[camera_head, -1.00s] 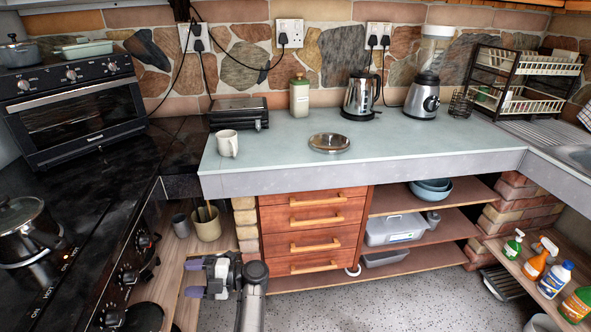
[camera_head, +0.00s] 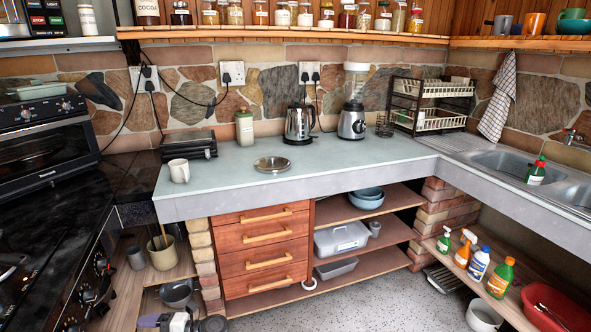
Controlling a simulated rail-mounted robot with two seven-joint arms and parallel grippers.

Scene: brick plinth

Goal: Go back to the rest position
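My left gripper (camera_head: 148,321) shows only at the bottom edge, left of centre, below the drawers. One purple-grey fingertip is in view and the rest is cut off by the frame. A second ago its two fingertips stood apart with nothing between them. No held object shows at it. It is apart from the worktop (camera_head: 225,192). My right gripper is out of the picture.
A white mug (camera_head: 179,171), a metal dish (camera_head: 272,165), a kettle (camera_head: 299,124) and a blender (camera_head: 352,119) stand on the worktop. Wooden drawers (camera_head: 262,254) are below. Several bottles (camera_head: 478,264) stand on the low right shelf. The floor (camera_head: 380,303) is mostly clear.

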